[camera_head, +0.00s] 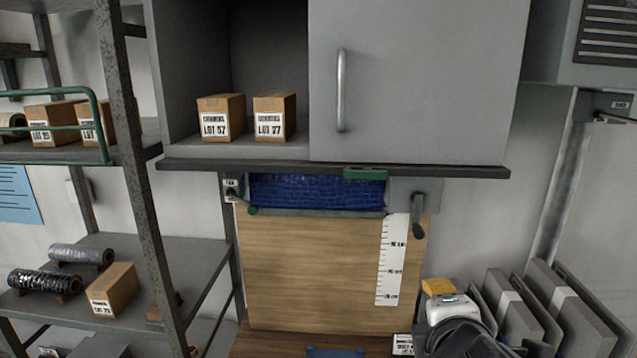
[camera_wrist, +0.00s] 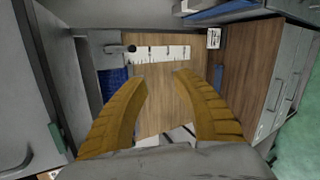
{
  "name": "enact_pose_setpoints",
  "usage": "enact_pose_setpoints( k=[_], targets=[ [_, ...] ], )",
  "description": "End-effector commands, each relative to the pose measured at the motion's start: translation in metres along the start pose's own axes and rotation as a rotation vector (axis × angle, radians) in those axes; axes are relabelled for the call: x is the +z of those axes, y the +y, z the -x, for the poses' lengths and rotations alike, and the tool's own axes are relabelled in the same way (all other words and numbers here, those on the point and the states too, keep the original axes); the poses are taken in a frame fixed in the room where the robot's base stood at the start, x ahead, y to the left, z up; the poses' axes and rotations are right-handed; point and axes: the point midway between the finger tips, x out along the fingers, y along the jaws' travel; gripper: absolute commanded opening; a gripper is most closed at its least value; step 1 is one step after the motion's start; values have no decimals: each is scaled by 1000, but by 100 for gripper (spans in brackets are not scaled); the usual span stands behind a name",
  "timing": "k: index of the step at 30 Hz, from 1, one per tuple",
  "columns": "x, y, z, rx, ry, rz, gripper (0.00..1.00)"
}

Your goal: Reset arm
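My gripper (camera_wrist: 162,80) shows in the wrist view with its two ribbed yellow fingers spread apart. Nothing sits between them, and the wooden panel (camera_wrist: 155,110) shows through the gap. In the head view, my gripper (camera_head: 438,287) is at the lower right, in front of the wooden panel's lower right edge (camera_head: 330,260). Only a little yellow shows there, above my white and dark wrist. My arm comes up from the bottom edge of that view.
A grey cabinet (camera_head: 420,80) with a metal handle hangs above, holding two cardboard boxes. A blue roll (camera_head: 315,192) with a crank (camera_head: 418,225) sits below it. Grey panels (camera_head: 515,318) stand right of my arm. A metal rack (camera_head: 135,150) stands left.

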Motion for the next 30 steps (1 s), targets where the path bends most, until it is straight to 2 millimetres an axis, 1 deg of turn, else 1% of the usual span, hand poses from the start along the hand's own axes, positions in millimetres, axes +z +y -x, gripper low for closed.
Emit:
enact_pose_setpoints(
  k=[1, 2, 3, 5, 6, 8, 9, 12, 15, 18, 21, 30],
  targets=[
    [-1, -50, -21, -53, -11, -137, 32],
    [-2, -69, -28, -84, -14, -225, 32],
    [-2, -95, -37, -127, -23, -342, 32],
    [-5, -134, -49, -188, -36, -518, 32],
    [-8, -159, -57, -228, -47, -635, 32],
    [-13, -196, -67, -288, -66, -809, 32],
    [-18, -219, -74, -326, -79, -923, 32],
    [-30, -268, -86, -413, -113, -1184, 32],
    [-42, -301, -94, -481, -143, -1387, 32],
    [-50, -320, -97, -528, -163, -1523, 32],
    [-54, -327, -98, -553, -174, -1591, 32],
    [-55, -326, -96, -559, -177, -1609, 32]
  ],
)
